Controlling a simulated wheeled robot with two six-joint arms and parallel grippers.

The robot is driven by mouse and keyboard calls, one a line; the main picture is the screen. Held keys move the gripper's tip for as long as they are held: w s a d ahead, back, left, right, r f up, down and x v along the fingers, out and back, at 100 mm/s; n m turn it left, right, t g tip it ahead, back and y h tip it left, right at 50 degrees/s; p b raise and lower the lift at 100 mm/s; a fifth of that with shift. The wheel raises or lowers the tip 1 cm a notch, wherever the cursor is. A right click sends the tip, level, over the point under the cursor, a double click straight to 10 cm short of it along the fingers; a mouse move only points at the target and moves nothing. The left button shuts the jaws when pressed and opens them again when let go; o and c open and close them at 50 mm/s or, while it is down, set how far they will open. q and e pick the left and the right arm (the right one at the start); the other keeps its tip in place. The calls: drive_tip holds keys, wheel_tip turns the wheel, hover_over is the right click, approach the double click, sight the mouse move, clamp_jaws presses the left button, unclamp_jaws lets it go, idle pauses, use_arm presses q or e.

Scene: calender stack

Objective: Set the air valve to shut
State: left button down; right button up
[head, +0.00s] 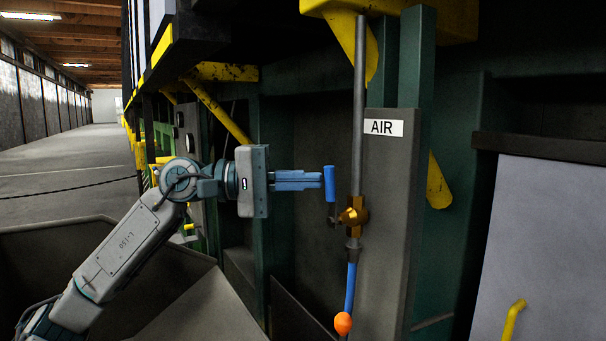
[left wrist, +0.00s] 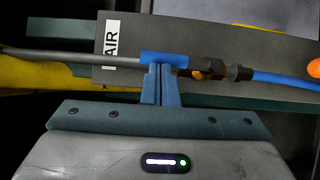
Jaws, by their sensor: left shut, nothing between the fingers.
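The air valve is a brass body (head: 353,216) on a vertical grey pipe (head: 359,110), below a white AIR label (head: 384,127). Its blue handle (head: 330,184) stands upright just left of the pipe, roughly parallel to it. My left gripper (head: 318,180) is shut and empty, with its fingertips at the handle's left side. In the left wrist view the shut fingertips (left wrist: 160,70) meet or nearly meet the blue handle (left wrist: 164,57); I cannot tell whether they touch. The brass body (left wrist: 208,69) shows beside the handle there. My right gripper is not in view.
A blue hose (head: 350,288) runs down from the valve to an orange end (head: 343,323). A grey panel (head: 390,235) stands behind the pipe. Yellow braces (head: 218,108) and dark green frame posts surround the valve. An open aisle (head: 80,165) lies at the left.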

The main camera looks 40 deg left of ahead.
use_arm(q)
drive_tip(key=shift+w+p, duration=0.35)
idle(0.4)
drive_tip(key=shift+d+m, duration=0.1)
drive_tip(key=shift+m, duration=0.2)
